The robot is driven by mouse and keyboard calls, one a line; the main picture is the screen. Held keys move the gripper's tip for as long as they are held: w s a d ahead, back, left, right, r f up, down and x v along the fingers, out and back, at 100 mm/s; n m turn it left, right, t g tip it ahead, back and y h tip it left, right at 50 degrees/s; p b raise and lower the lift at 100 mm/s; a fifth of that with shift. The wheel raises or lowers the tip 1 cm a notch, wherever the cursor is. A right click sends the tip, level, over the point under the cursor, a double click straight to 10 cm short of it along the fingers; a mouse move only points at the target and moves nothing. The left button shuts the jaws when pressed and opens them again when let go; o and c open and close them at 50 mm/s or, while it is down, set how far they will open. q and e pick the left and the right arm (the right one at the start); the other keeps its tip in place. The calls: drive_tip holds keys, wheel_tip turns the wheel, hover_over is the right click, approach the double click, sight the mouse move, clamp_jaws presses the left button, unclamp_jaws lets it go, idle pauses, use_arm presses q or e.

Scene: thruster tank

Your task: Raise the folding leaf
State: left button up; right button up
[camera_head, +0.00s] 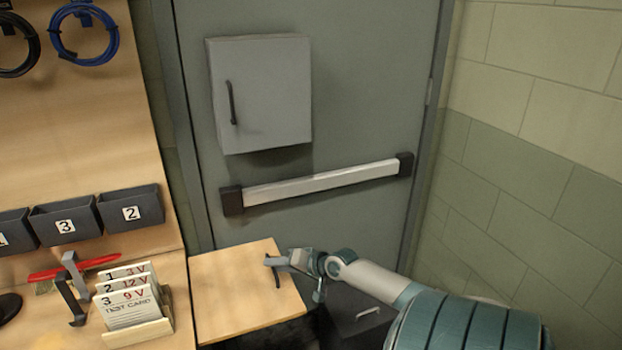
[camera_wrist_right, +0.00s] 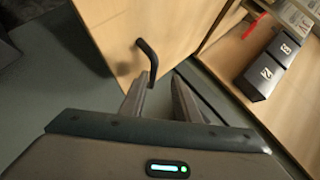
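The folding leaf (camera_head: 235,297) is a light wooden panel at the right side of the workbench in the head view, with a dark bar handle (camera_head: 277,276) near its right side. Whether it is level or tilted is hard to tell. The leaf (camera_wrist_right: 115,25) and its curved black handle (camera_wrist_right: 148,58) also show in the right wrist view. My right gripper (camera_head: 277,261) is at the handle. In the right wrist view its fingers (camera_wrist_right: 160,85) are apart, with the handle's lower end close to the left fingertip. I see no grip on it. My left gripper is not in view.
The workbench (camera_head: 180,285) holds a test card rack (camera_head: 140,335) and a red tool (camera_head: 85,265) on brackets. Numbered dark bins (camera_head: 130,208) hang above. Behind is a grey door with a push bar (camera_head: 320,183) and a grey cabinet (camera_head: 260,92).

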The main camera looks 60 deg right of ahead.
drive_tip(key=b+v, duration=0.2)
drive_tip(key=v, duration=1.3)
drive_tip(key=shift+s+r, duration=0.1)
drive_tip(key=shift+s, duration=0.05)
idle(0.3)
